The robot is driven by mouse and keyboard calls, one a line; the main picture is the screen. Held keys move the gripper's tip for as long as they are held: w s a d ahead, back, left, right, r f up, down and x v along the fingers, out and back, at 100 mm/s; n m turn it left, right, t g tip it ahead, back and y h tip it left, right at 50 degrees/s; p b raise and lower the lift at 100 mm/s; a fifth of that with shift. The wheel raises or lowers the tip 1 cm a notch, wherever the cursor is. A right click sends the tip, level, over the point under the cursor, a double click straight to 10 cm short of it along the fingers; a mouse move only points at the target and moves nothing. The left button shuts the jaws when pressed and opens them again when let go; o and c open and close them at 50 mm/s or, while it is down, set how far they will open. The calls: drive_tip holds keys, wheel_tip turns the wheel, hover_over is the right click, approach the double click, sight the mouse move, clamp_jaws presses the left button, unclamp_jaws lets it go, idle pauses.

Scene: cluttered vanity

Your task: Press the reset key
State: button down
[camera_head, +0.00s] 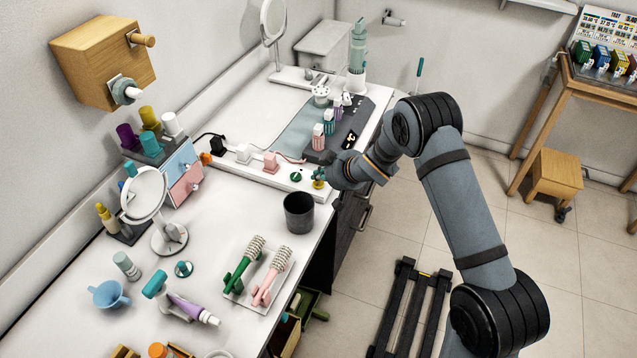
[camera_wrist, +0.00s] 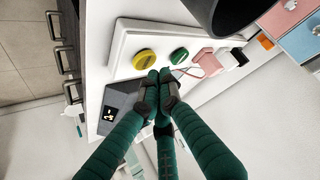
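A white power strip (camera_head: 281,181) lies across the counter, and it also shows in the wrist view (camera_wrist: 160,37). At its right end are a round green key (camera_head: 296,177) and a round yellow key; the wrist view shows the green key (camera_wrist: 179,56) and the yellow key (camera_wrist: 143,60) side by side. No label is readable, so I cannot tell which is the reset key. My gripper (camera_head: 320,174) is at the yellow key, partly hiding it. In the wrist view my gripper (camera_wrist: 160,77) has its teal fingertips together, empty, close to both keys. Contact is unclear.
A black cup (camera_head: 299,212) stands just in front. A dark device with a display (camera_head: 352,137) and small striped bottles are behind.

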sight(320, 185)
drive_tip(key=shift+f, duration=0.1)
drive_tip(key=shift+f+b, duration=0.35)
drive_tip(key=shift+b, duration=0.15)
drive_tip(key=shift+f+b, duration=0.45)
idle(0.6)
drive_tip(key=shift+r, duration=0.2)
drive_tip(key=shift+r+p, duration=0.65)
drive_tip(key=shift+r, duration=0.1)
wheel_tip(320, 185, up, 5)
drive_tip(key=p, duration=0.4)
drive_tip(key=shift+d, duration=0.1)
idle(0.7)
